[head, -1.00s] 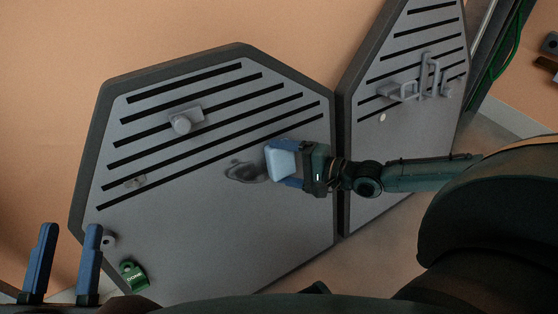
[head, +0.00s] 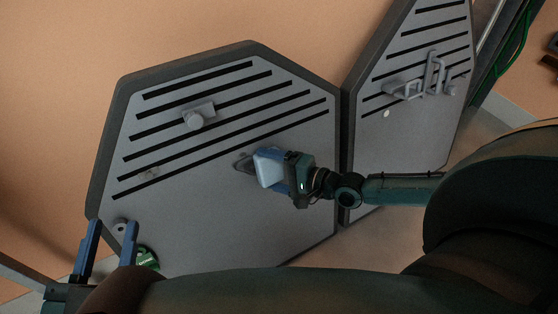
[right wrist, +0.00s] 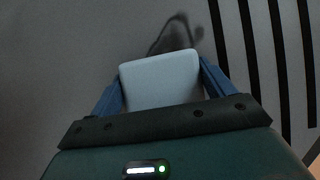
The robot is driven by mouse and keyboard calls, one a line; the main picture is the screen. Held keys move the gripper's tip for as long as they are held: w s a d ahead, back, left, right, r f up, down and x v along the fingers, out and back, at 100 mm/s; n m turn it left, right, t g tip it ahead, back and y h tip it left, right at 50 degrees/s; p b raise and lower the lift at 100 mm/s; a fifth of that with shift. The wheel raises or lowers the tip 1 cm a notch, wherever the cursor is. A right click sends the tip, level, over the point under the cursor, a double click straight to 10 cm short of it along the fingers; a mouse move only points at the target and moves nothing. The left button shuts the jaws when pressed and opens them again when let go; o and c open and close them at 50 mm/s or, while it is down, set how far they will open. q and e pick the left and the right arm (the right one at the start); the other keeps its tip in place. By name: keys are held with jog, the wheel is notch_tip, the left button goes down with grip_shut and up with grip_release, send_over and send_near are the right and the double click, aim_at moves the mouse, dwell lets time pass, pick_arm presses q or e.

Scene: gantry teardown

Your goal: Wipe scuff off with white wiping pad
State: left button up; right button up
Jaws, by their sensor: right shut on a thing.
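The white wiping pad (head: 268,169) is held between the blue fingers of my right gripper (head: 272,168), in front of the large grey panel (head: 230,235). It also shows in the right wrist view (right wrist: 160,80). The dark scuff (head: 243,164) is on the panel just left of the pad, which hides part of it in the head view. In the right wrist view, a dark smudge (right wrist: 168,38) shows beyond the pad; I cannot tell scuff from shadow there. Whether the pad touches the panel is unclear. My left gripper (head: 113,226) is open and empty at lower left.
A green tag (head: 147,258) and a small round fitting (head: 120,228) are near my left gripper. A second panel (head: 405,130) with grey brackets (head: 433,78) stands at right.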

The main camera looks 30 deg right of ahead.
jog(key=shift+a+r+p, duration=0.1)
jog(key=shift+a+p, duration=0.55)
jog(key=shift+a, duration=0.35)
jog(key=shift+a+r+p, duration=0.2)
jog(key=shift+a+p, duration=0.25)
jog(key=shift+a, duration=0.1)
jog(key=shift+a+r+p, duration=0.15)
jog(key=shift+a+p, duration=0.3)
jog(key=shift+a, duration=0.05)
jog(key=shift+s+a+f+p, duration=0.1)
jog(key=shift+a+f+p, duration=0.1)
jog(key=shift+a, duration=0.15)
jog(key=shift+s+a+f+p, duration=0.1)
jog(key=shift+a+p, duration=0.1)
jog(key=shift+a, duration=0.15)
